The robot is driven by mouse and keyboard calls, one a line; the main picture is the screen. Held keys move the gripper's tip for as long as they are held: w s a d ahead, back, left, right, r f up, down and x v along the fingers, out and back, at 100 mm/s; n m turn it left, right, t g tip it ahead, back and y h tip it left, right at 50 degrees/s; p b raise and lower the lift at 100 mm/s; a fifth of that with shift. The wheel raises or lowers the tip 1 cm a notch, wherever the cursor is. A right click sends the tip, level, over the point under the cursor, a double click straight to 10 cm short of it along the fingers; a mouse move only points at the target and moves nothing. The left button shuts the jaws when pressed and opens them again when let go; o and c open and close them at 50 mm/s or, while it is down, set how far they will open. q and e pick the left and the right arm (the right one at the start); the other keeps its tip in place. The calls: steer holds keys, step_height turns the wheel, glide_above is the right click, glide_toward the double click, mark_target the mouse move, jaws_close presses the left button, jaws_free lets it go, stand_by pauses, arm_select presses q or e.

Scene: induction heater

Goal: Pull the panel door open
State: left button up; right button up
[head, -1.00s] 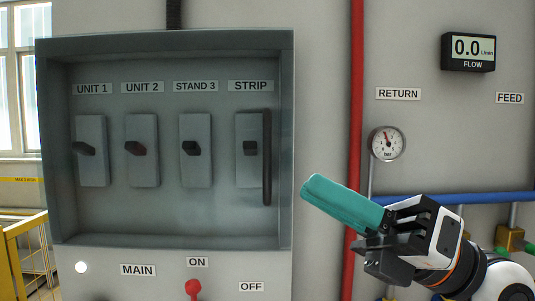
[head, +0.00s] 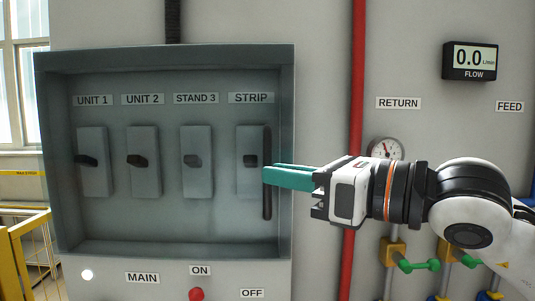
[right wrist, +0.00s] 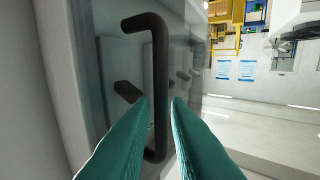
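The panel door (head: 205,225) is a see-through pane in the grey cabinet frame and looks closed. Its dark upright bar handle (head: 267,210) is at the pane's right side, and also shows in the right wrist view (right wrist: 160,60). My right gripper (head: 265,173) comes in from the right with its teal fingertips at the handle. In the right wrist view its fingers (right wrist: 159,103) are apart, one on each side of the bar, with a gap showing on both sides. The finger ends partly cover the handle. My left gripper is out of view.
Behind the pane are several switches (head: 198,161) under labels. Below is a red knob (head: 196,294). To the right are a red pipe (head: 357,100), a gauge (head: 386,150) partly behind my arm, and a flow display (head: 470,60). A yellow rail (head: 12,255) stands at left.

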mark_target(268, 209)
steer(key=shift+p+x, duration=0.45)
steer(key=shift+x, duration=1.05)
jaws_close()
